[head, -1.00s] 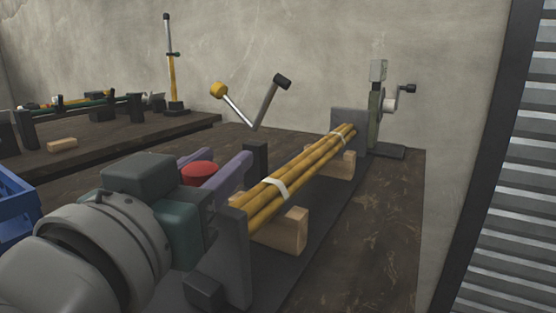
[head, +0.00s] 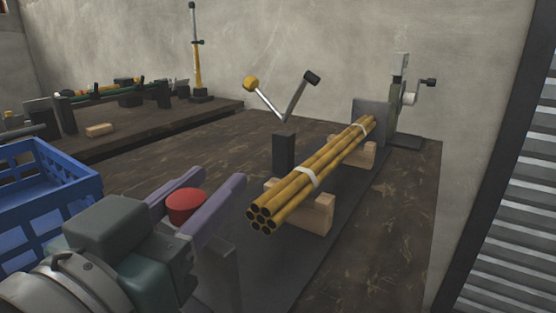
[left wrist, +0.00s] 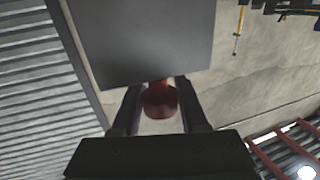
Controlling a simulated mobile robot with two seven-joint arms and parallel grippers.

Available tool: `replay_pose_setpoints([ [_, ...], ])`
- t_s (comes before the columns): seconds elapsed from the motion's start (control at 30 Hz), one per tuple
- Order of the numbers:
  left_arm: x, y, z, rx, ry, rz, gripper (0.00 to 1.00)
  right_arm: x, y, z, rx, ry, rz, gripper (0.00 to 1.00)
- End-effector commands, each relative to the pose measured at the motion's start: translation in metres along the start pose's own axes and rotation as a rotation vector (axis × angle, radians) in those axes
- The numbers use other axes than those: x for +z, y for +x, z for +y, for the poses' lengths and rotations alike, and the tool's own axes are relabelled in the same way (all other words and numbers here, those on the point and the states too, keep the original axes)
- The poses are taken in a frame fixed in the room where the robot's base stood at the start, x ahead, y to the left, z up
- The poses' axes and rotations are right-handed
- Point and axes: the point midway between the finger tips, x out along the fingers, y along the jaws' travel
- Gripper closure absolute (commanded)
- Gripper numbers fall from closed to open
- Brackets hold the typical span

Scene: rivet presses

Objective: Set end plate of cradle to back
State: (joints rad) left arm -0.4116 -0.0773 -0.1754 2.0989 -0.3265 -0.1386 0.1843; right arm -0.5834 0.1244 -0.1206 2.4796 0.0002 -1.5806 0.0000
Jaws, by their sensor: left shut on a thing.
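The cradle (head: 316,218) has wooden blocks that bear a bundle of yellow tubes (head: 305,180) tied with white bands. A dark grey plate (head: 370,110) stands at its far end. A dark end plate (head: 224,268) stands at the near end, apart from the open tube ends and partly hidden by my left gripper (head: 216,178). My left gripper's purple fingers are shut on a red knob (head: 186,206). In the left wrist view the red knob (left wrist: 159,101) sits between the fingers, beside a large grey plate (left wrist: 145,40). My right gripper is not in view.
Two levers, one with a yellow knob (head: 250,83) and one with a black grip (head: 311,77), rise from a post beside the cradle. A cranked device (head: 401,100) stands behind. A blue crate (head: 40,195) is at left. The bench right of the cradle is clear.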

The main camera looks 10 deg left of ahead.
Motion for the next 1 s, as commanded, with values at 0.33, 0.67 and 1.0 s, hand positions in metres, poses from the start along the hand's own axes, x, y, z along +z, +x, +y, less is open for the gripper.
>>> replay_pose_setpoints([
  [0.33,-0.002,0.000,-0.001,-0.001,0.000,0.008,0.48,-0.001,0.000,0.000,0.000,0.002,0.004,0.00],
  [0.67,-0.001,0.000,-0.001,-0.001,0.001,0.006,0.27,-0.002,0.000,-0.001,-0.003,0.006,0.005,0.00],
  [1.0,0.000,-0.023,-0.001,-0.001,-0.001,0.001,0.27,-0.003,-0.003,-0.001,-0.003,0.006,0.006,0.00],
])
